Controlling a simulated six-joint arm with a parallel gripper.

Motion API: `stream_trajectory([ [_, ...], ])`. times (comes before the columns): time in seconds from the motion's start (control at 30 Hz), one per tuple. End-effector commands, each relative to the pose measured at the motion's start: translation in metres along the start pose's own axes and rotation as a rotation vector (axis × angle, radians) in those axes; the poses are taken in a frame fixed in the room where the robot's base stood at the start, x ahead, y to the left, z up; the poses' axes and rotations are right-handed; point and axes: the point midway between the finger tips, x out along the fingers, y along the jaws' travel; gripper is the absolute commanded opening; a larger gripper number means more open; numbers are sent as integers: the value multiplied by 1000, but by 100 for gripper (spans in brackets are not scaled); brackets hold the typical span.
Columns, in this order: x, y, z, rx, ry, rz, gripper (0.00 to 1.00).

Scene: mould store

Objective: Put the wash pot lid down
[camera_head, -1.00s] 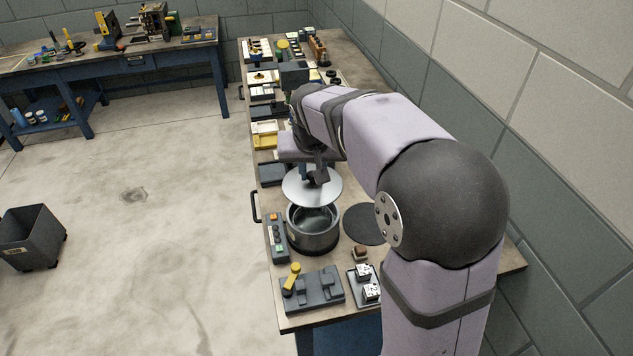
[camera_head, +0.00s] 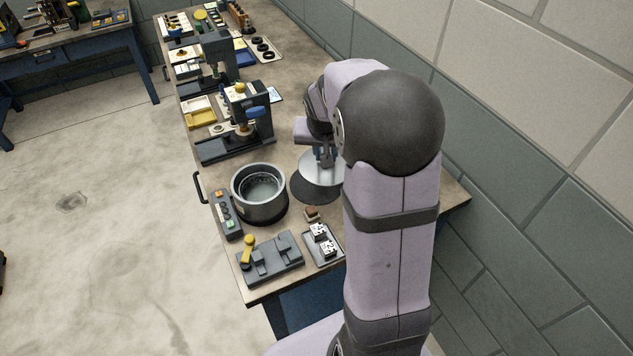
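The wash pot lid (camera_head: 314,172) is a pale grey metal disc, level, at the right of the open wash pot. My gripper (camera_head: 325,158) is above the lid's middle and shut on it; the fingertips and the lid's handle are partly hidden by my arm. The lid is over a dark round mat (camera_head: 308,194), whose near left part shows below it. It looks slightly above the mat, but I cannot tell the gap. The wash pot (camera_head: 260,207) is a dark metal cylinder with an open top and liquid inside.
A control box (camera_head: 227,215) with buttons stands left of the pot. A press (camera_head: 240,130) stands behind. The wall (camera_head: 500,170) is at the right.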

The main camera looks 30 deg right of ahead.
Motion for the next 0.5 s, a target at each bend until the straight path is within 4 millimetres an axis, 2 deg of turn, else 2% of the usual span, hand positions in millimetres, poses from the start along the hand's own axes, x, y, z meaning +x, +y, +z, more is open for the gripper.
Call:
stream_trajectory([
  [0.2, 2, -14, -10, -107, 5, -50, 0],
  [0.5, 2, -22, -23, -265, 5, -121, 0],
])
